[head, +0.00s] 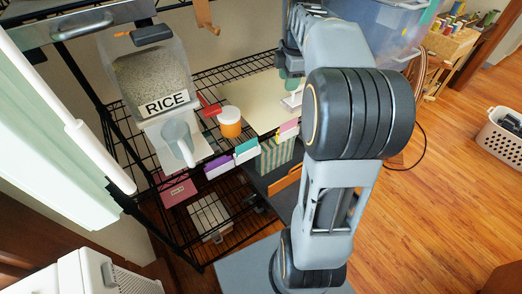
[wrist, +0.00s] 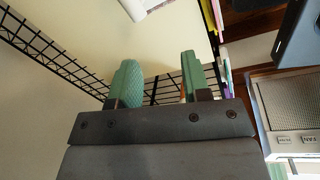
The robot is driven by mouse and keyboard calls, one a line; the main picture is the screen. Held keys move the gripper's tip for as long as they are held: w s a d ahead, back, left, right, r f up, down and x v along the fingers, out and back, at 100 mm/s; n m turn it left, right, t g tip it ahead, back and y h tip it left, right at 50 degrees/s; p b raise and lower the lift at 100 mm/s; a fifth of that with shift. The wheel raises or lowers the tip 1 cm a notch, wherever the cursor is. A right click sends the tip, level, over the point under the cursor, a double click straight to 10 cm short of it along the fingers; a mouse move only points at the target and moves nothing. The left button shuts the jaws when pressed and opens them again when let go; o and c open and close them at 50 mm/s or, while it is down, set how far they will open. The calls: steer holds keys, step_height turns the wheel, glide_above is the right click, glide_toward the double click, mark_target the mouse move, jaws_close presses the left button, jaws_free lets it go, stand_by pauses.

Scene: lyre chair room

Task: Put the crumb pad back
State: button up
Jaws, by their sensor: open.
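I cannot make out for sure which thing is the crumb pad; it may be hidden behind my arm in the head view. My gripper (wrist: 160,70) shows in the wrist view with two green-padded fingers apart and a cream board behind the gap. I see nothing clearly held between them. In the head view its green tip (head: 291,82) is partly hidden by my arm, over the right part of the cream board (head: 252,98) on the wire shelf. A white object (head: 293,98) is just below the tip. The board also shows in the wrist view (wrist: 185,25).
A rice dispenser (head: 152,85), a grey jug (head: 178,140) and an orange jar with a white lid (head: 230,122) stand left on the shelf. Coloured tabs (head: 247,148) line its front. A clear bin (head: 375,25) is behind my arm.

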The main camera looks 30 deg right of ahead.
steer(key=s+a+f+m, duration=0.5)
steer(key=s+a+m, duration=0.2)
steer(key=a+m, duration=0.1)
steer(key=s+a+f+m+t, duration=0.1)
steer(key=s+a+f+m, duration=0.5)
steer(key=s+a+m, duration=0.2)
steer(key=shift+s+a, duration=0.25)
steer(key=shift+a, duration=0.4)
steer(key=shift+r, duration=0.1)
